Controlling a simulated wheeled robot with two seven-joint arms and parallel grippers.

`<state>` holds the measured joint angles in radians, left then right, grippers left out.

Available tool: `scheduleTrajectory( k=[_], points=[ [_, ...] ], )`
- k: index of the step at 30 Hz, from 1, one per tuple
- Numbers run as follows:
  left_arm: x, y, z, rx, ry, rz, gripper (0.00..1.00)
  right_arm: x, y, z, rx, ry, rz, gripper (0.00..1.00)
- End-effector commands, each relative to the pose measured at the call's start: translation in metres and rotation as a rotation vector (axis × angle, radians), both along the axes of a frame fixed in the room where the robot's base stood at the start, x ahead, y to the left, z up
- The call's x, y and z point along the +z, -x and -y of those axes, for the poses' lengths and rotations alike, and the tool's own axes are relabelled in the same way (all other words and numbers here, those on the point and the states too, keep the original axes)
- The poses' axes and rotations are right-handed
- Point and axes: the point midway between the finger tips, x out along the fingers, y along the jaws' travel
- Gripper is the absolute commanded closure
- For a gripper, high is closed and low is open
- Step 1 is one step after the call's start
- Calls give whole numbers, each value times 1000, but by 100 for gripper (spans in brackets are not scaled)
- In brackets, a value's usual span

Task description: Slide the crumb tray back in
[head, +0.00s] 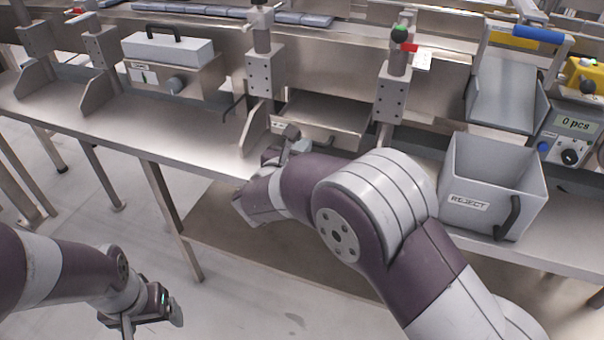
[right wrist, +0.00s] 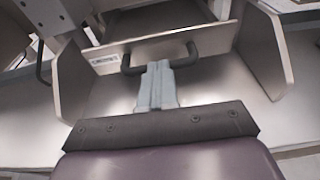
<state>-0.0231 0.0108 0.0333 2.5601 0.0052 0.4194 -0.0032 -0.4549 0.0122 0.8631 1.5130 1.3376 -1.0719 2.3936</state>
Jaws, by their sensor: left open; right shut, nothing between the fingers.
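The crumb tray (head: 325,117) is a flat metal tray with an upright front panel, between two posts under the machine. In the right wrist view, its front panel (right wrist: 205,42) carries a small label at the left and a dark bar handle (right wrist: 188,60). Part of the tray shows in front of the machine body. My right gripper (head: 297,140) is shut and empty at the tray front; its fingertips (right wrist: 158,66) are at the middle of the handle, contact unclear. My left gripper (head: 153,322) is open and empty, low at the left, away from the bench.
Metal guide plates (head: 255,126) stand beside the tray opening. A grey REJECT bin (head: 480,205) is on the bench to the right, near a counter display (head: 572,125). A grey box with a dark handle (head: 168,48) is at the left. The bench's left part is clear.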

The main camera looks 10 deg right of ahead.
Motion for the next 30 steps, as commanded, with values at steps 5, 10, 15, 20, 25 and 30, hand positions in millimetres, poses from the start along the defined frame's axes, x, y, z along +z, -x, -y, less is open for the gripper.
scheduleTrajectory(
  k=[5, 10, 15, 20, 25, 30],
  points=[
    [-27, 0, 0, 0, 0, 0, 19, -7, -42, 25, -5, 0, 1, 100],
    [-36, 0, 0, 0, 0, 0, 19, -4, -74, 47, -4, 0, 0, 100],
    [-40, 0, 0, 0, 0, 0, 19, -2, -97, 61, -3, 1, -1, 100],
    [-41, 0, 0, 0, 0, 0, 19, -1, -107, 68, -2, 1, -1, 100],
    [-41, 0, 0, 0, 0, 0, 19, 1, -110, 70, -1, 2, 2, 100],
    [-41, 0, 0, 0, 0, 0, 19, 3, -110, 70, -1, 2, 6, 100]
  ],
)
